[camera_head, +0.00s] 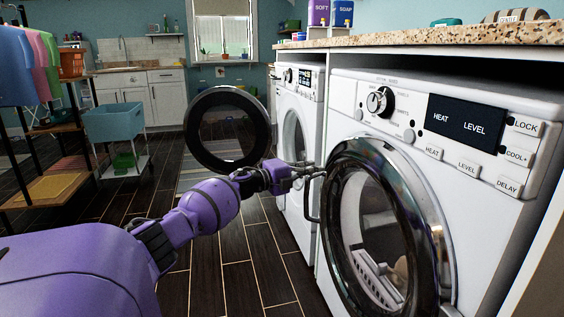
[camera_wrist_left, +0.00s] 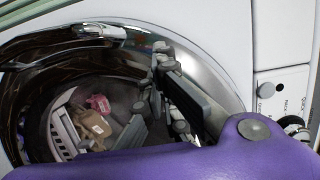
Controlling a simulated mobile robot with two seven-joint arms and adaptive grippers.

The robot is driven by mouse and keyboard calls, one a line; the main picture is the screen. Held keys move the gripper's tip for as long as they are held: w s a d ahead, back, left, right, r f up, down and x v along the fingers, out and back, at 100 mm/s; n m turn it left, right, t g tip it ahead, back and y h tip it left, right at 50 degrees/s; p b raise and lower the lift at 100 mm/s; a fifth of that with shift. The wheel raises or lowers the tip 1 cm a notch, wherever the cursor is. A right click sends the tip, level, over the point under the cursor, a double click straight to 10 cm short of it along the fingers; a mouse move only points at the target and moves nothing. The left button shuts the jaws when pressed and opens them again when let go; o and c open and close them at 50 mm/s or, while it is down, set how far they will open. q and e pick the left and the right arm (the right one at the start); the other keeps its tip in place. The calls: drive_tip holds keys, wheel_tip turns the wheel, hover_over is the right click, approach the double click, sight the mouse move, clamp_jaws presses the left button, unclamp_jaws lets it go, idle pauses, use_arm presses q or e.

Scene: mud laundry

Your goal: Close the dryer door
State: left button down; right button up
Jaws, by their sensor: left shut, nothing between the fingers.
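The dryer (camera_head: 460,95) is the white machine at the right, with a HEAT LEVEL display. Its round dryer door (camera_head: 432,215), a chrome and black ring with dark glass, sits over the front; I cannot tell whether it is fully flush. A dark handle (camera_head: 308,200) stands at its left edge. My left gripper (camera_head: 318,172) is shut and empty at this edge, near the handle's top; contact is unclear. In the left wrist view the gripper (camera_wrist_left: 160,62) is in front of the door rim (camera_wrist_left: 215,65), with items visible behind the glass. My right gripper is not in view.
A second white machine (camera_head: 300,80) stands left of the dryer. Its round door (camera_head: 190,125) is swung open into the room, beyond my left forearm. A speckled counter (camera_head: 420,38) runs above both machines. A rack and a blue basin (camera_head: 113,122) stand at the left.

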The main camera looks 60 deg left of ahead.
use_arm(q)
drive_tip(key=s+a+b, duration=0.2)
drive_tip(key=s+a, duration=0.3)
drive_tip(key=a, duration=0.4)
drive_tip(key=shift+s+a, duration=0.15)
drive_tip(key=shift+a, duration=0.1)
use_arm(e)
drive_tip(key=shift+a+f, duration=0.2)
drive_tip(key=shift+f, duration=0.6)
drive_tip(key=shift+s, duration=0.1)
